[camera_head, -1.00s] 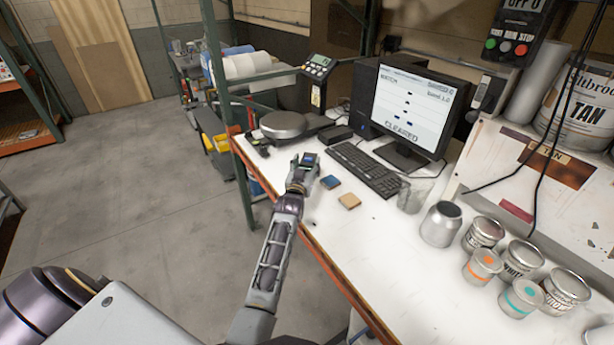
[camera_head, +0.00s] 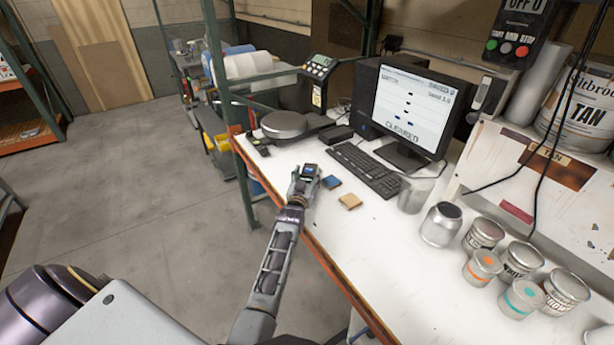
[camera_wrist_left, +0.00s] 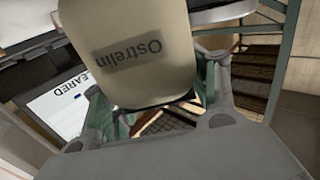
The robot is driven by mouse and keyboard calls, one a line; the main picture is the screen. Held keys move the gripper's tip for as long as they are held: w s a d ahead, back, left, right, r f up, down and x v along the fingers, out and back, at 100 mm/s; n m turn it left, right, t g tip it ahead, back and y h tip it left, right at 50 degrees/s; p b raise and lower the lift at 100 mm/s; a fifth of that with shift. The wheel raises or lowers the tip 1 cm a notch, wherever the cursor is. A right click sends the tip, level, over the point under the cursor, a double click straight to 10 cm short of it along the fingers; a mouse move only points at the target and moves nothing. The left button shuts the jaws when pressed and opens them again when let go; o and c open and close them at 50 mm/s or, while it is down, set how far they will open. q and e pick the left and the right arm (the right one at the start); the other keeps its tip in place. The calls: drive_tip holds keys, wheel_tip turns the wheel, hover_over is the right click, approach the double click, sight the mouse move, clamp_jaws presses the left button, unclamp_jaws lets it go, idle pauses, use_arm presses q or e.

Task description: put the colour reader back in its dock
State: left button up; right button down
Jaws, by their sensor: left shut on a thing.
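My left gripper (camera_head: 303,183) is shut on the colour reader (camera_head: 309,170), a small device with a dark screen, held over the front left part of the bench. A small dark item (camera_head: 258,144) lies at the bench's far left corner, and a low black box (camera_head: 336,134) stands behind the keyboard. I cannot tell whether either is the dock. My right gripper is out of view.
A blue tile (camera_head: 331,182) and a tan tile (camera_head: 349,201) lie right of the gripper, before the keyboard (camera_head: 364,170). A round scale (camera_head: 284,124) stands behind. A metal can (camera_head: 441,224) and several paint tins (camera_head: 483,266) stand at right. The front bench strip is clear.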

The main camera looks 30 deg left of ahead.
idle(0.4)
use_arm(q)
drive_tip(key=o, duration=1.7)
drive_tip(key=shift+f, duration=0.15)
